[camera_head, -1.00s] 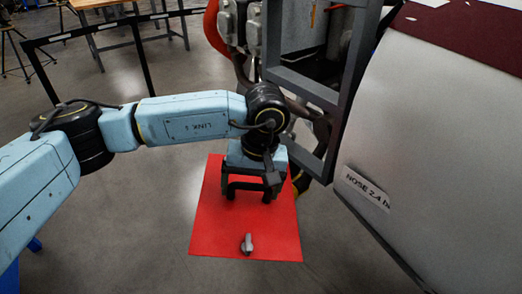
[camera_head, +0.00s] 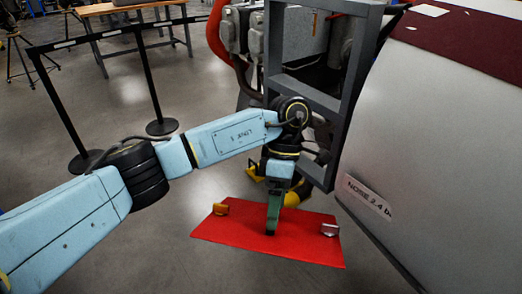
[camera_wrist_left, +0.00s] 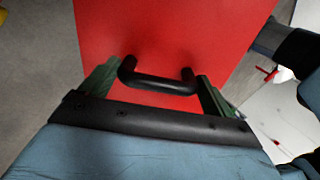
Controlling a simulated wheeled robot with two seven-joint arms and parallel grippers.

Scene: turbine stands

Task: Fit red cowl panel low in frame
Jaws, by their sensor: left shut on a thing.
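The red cowl panel (camera_head: 310,246) hangs flat-on below my left gripper in the head view, tilted, with a metal latch near its right edge and an orange-brown one at its upper left. My left gripper (camera_head: 273,228) is shut on the panel's black handle (camera_wrist_left: 158,84), seen between the green fingers in the left wrist view. The panel (camera_wrist_left: 165,30) fills the upper middle there. The grey frame (camera_head: 318,97) stands behind and to the right of the panel, its lower end near my wrist. My right gripper is not in view.
A large pale nose cowl (camera_head: 430,140) with a label fills the right side. A black barrier post (camera_head: 150,85) and a wooden table (camera_head: 125,10) stand at the back left. Open grey floor lies to the left of and below the panel.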

